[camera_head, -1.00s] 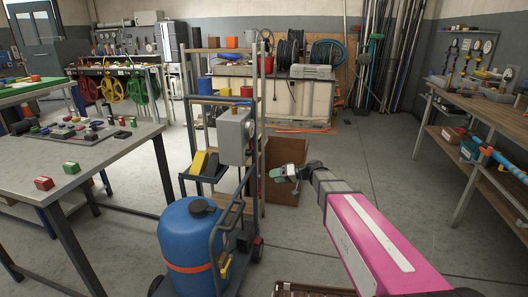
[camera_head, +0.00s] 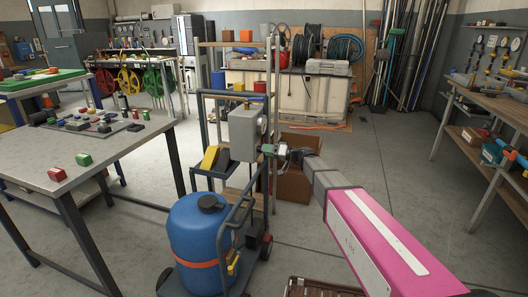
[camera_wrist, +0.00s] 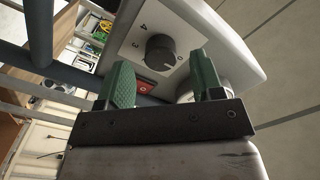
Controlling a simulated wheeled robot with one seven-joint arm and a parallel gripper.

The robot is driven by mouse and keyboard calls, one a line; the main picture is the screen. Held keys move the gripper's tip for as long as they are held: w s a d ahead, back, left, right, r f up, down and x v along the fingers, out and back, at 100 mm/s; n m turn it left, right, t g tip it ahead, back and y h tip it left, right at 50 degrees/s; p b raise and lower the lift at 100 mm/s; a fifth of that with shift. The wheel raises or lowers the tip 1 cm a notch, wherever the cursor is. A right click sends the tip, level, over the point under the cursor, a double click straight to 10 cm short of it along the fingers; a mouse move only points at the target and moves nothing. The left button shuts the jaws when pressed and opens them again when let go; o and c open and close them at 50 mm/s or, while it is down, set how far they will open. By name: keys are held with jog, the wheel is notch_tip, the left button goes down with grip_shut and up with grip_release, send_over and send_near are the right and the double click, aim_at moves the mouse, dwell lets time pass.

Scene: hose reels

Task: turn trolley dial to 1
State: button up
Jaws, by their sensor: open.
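The black round dial (camera_wrist: 160,53) sits on the pale face of the trolley's grey box (camera_head: 244,133). Printed figures 4, 3 and 0 show around it in the wrist view; I cannot clearly read where its pointer stands. The trolley (camera_head: 247,222) carries a blue drum. My gripper (camera_wrist: 160,66) is open, its two green fingers apart in front of the panel, with the dial showing between and beyond their tips. I see no clear contact. In the head view my gripper (camera_head: 275,150) is at the box's right side, where the dial face is hidden.
A red switch (camera_wrist: 146,88) and a partly hidden round pale fitting are below the dial, close to the fingers. The blue drum (camera_head: 203,243) stands below the box. A cardboard box (camera_head: 293,182) is behind my gripper.

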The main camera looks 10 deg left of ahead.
jog(key=shift+a, duration=1)
jog(key=c, duration=0.9)
jog(key=m, duration=0.9)
jog(key=shift+m, duration=0.3)
